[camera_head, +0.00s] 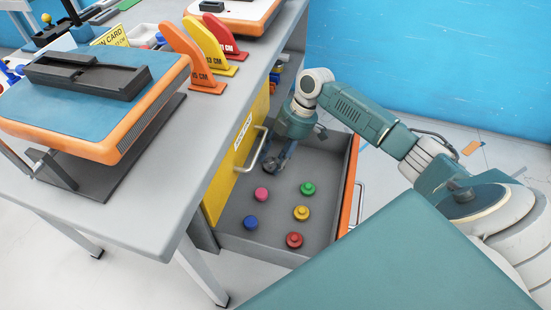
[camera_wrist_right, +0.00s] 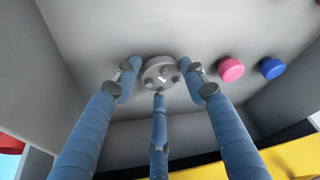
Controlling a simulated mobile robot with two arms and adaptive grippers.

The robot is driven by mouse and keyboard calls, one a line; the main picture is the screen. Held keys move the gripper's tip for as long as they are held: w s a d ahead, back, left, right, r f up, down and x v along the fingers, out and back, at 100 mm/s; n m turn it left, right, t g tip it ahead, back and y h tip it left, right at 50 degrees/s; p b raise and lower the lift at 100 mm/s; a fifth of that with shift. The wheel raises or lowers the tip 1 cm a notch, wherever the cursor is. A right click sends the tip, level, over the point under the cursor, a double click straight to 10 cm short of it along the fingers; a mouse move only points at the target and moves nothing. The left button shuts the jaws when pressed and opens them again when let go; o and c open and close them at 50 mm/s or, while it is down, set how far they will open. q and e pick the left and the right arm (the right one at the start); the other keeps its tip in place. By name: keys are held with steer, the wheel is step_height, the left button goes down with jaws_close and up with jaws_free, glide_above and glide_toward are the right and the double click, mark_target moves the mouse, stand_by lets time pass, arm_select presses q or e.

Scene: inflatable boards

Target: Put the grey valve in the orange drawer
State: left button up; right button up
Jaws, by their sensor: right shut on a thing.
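The grey valve (camera_wrist_right: 161,73) is round with small knobs on its face. In the right wrist view it sits between the blue fingertips of my right gripper (camera_wrist_right: 160,80), which is shut on it. In the head view my right gripper (camera_head: 275,163) points down inside the open orange drawer (camera_head: 347,188), near its back-left part. The drawer has a grey inside and an orange front. Whether the grey valve touches the drawer floor is hard to tell. My left gripper is in neither view.
Pink (camera_head: 261,194), green (camera_head: 307,188), blue (camera_head: 250,222), yellow (camera_head: 301,212) and red (camera_head: 294,240) valves stand spread over the drawer floor. A yellow cabinet front (camera_head: 238,163) with a handle borders the drawer on the left. The grey table (camera_head: 180,130) is beyond it.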

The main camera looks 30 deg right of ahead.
steer(key=o, duration=0.8)
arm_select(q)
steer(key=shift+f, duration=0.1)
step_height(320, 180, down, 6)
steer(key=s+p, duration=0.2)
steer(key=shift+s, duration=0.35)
arm_select(e)
steer(key=v, duration=1.2)
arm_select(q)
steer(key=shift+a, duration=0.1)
